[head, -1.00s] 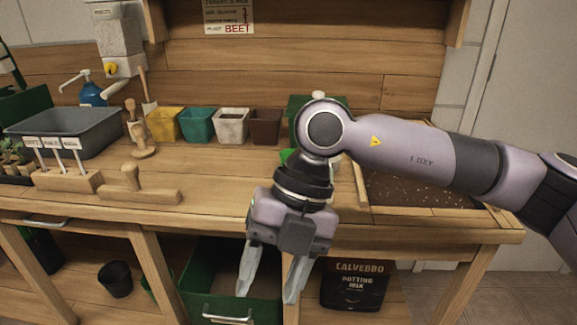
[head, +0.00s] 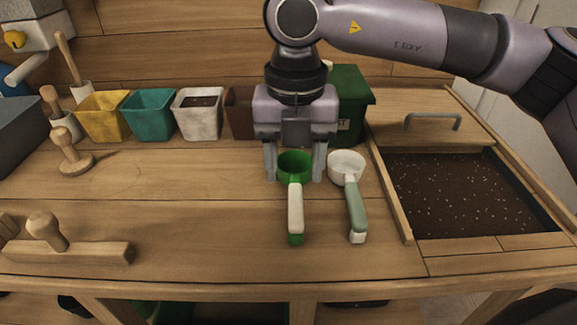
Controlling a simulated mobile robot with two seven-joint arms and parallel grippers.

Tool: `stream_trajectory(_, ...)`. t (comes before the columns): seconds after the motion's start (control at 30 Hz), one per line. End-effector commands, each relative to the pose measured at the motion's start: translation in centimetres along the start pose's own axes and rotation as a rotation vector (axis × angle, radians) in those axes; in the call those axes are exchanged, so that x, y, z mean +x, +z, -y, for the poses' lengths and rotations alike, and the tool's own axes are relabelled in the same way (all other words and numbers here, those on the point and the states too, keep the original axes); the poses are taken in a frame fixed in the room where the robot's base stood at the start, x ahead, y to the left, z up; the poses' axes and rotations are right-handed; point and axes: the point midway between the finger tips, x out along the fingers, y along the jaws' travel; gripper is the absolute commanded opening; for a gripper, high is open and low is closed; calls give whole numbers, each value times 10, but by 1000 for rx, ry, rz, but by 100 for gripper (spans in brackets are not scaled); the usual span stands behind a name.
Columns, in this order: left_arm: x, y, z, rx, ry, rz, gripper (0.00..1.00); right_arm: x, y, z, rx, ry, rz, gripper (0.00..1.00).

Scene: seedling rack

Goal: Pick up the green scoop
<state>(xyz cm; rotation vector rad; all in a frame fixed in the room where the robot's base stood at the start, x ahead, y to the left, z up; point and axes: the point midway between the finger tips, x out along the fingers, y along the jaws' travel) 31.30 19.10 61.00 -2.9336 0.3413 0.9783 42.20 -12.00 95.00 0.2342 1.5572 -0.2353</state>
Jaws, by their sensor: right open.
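The green scoop (head: 294,165) lies on the wooden bench (head: 210,225) in the head view, its green cup toward the back and its pale handle pointing to the front edge. My right gripper (head: 295,176) is open and points down, with one finger on each side of the green cup. I cannot tell whether the fingers touch the cup. A white scoop with a grey-green handle (head: 355,205) lies close to the right, near the right finger. My left gripper is not in view.
Yellow (head: 104,117), teal (head: 149,115), white (head: 198,113) and brown (head: 240,112) pots stand in a row behind. A green bin (head: 350,105) is behind the gripper. A soil bed (head: 465,190) is at right. Wooden tampers (head: 70,158) stand left; the bench's front middle is clear.

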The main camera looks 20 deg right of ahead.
Motion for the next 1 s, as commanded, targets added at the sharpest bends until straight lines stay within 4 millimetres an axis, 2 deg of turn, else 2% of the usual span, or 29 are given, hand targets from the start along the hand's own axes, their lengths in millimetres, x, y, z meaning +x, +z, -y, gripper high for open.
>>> stream_trajectory(0.5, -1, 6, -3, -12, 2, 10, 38, 65, 0, 2, -2, -1, -4, 53)
stream_trajectory(0.77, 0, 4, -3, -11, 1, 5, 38, 68, 0, 2, -2, 1, -3, 53)
stream_trajectory(0.93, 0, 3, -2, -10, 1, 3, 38, 68, 0, 2, -2, 1, -3, 1)
stream_trajectory(1.0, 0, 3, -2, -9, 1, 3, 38, 68, 0, 2, -2, 1, -3, 0)
